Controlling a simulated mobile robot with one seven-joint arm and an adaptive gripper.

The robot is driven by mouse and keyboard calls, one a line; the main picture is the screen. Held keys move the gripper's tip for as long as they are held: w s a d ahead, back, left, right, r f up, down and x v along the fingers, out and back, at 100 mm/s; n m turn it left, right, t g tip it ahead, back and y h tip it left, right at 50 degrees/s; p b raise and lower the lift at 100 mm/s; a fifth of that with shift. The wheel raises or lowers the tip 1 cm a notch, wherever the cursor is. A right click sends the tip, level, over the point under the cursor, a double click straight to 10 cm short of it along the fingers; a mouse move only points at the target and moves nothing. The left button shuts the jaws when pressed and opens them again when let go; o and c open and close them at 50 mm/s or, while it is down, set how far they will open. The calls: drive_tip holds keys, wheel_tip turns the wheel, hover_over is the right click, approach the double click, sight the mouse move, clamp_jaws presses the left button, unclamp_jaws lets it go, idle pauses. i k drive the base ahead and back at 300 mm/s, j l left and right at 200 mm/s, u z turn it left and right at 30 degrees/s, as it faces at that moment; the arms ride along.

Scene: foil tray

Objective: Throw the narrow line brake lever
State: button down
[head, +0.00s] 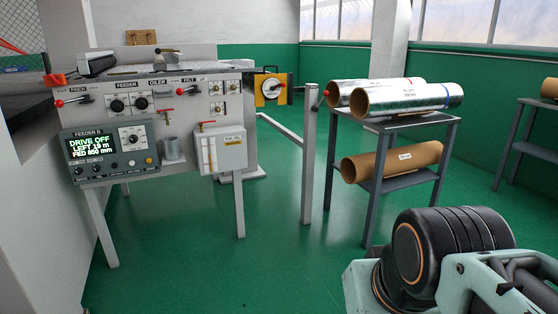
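Several red-knobbed levers show, and I cannot read a label naming any as the narrow line brake. One lever (72,101) is at the left end of the grey feeder machine's front panel (150,98). Another lever (188,91) is under the word FELT. A red knob (325,94) is near the top of a grey post, left of the foil rolls.
A control box (110,153) reads "DRIVE OFF". A grey rack (385,185) holds foil rolls (405,98) on top and a brown roll (392,161) below. A rail joins the post (308,160) to the machine side. Green floor (220,275) is clear in front.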

sight(326, 93)
drive_tip(key=i+z, duration=0.3)
drive_tip(key=i, duration=0.25)
drive_tip(key=i+z, duration=0.25)
drive_tip(key=i, duration=0.3)
drive_tip(key=i+z, duration=0.1)
drive_tip(key=i, duration=1.1)
